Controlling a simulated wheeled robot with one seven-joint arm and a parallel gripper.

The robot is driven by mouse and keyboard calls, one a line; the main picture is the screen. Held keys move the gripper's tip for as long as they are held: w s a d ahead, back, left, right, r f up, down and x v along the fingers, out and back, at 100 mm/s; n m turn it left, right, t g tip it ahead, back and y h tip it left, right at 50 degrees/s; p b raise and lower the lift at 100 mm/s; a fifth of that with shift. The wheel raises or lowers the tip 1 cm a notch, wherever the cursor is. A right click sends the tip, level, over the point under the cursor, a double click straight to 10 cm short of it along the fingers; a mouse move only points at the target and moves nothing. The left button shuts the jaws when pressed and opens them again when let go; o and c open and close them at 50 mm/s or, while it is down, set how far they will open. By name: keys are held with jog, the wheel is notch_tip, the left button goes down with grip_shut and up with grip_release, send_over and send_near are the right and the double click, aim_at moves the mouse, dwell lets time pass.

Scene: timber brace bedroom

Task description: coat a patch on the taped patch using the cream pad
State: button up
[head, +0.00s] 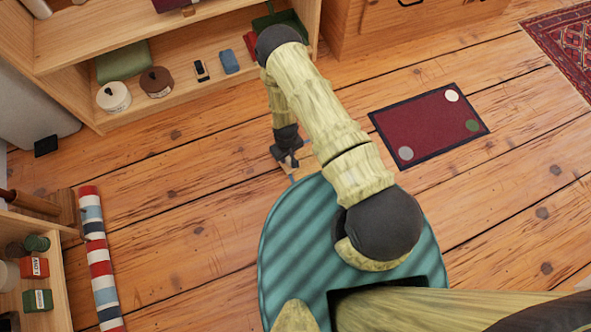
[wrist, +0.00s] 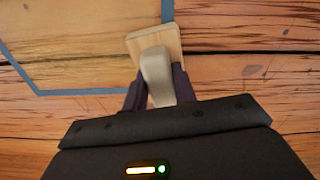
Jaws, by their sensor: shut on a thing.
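My gripper (wrist: 158,86) is shut on the pale handle of the cream pad (wrist: 170,41), which has a light wooden-looking square block at its far end. In the wrist view, the taped patch (wrist: 75,50) is bare floorboard outlined in blue tape, at upper left. The pad lies over the patch's right tape line, near the lower right corner. I cannot tell whether it touches the floor. In the head view, my gripper (head: 288,160) points down low over the floor.
A wooden shelf (head: 190,100) with several small items stands at the back left. A dark red mat (head: 430,125) with three discs lies to the right. A striped roll (head: 97,255) lies at left beside another shelf (head: 55,285). Floor between them is clear.

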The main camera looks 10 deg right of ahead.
notch_tip(320, 180, up, 3)
jog(key=shift+r+p, duration=0.1)
jog(key=shift+p, duration=0.8)
notch_tip(320, 180, up, 3)
jog(key=p, duration=0.2)
jog(key=shift+p, duration=0.4)
jog(key=shift+w+r+p, duration=0.1)
jog(key=shift+r+p, duration=0.75)
jog(key=shift+r, duration=0.05)
jog(key=shift+a+r, duration=0.1)
jog(key=shift+r, duration=0.1)
jog(key=shift+s, duration=0.2)
jog(key=w+d+r+m+p, duration=0.1)
jog(key=w+d+r+p, duration=0.1)
jog(key=r, duration=1)
jog(key=w+d+r+m+p, duration=0.2)
jog(key=w+d+r+p, duration=0.1)
jog(key=r, duration=1)
jog(key=w+d+r+m+p, duration=0.2)
jog(key=d+r, duration=0.4)
jog(key=r, duration=0.6)
jog(key=shift+w+d+r+p, duration=0.4)
jog(key=shift+w+p, duration=0.2)
jog(key=shift+w, duration=0.6)
